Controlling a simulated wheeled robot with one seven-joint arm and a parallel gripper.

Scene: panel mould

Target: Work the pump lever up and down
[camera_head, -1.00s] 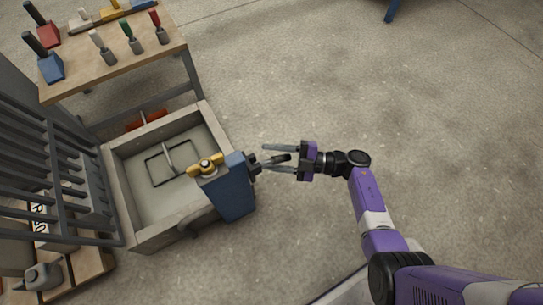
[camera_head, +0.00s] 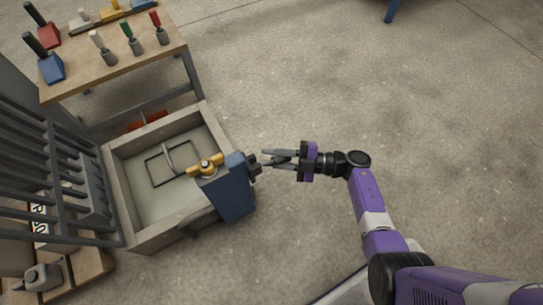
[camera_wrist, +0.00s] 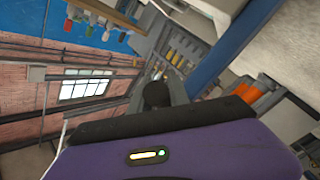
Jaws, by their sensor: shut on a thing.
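The blue pump box (camera_head: 231,192) with a yellow fitting (camera_head: 205,166) on its top stands at the right front edge of the grey mould. Its dark lever (camera_head: 254,165) sticks out to the right, toward my gripper (camera_head: 267,158). My gripper's fingers are shut on the lever, right of the box. The fingers cover much of the lever. In the wrist view, a dark rounded end, seemingly of the lever (camera_wrist: 157,95), shows just beyond my purple gripper body. The lever's exact tilt is hard to tell from above.
The shallow mould (camera_head: 128,182) holds a thin dark frame (camera_head: 172,165). A wooden bench (camera_head: 120,62) with several tools stands behind it.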

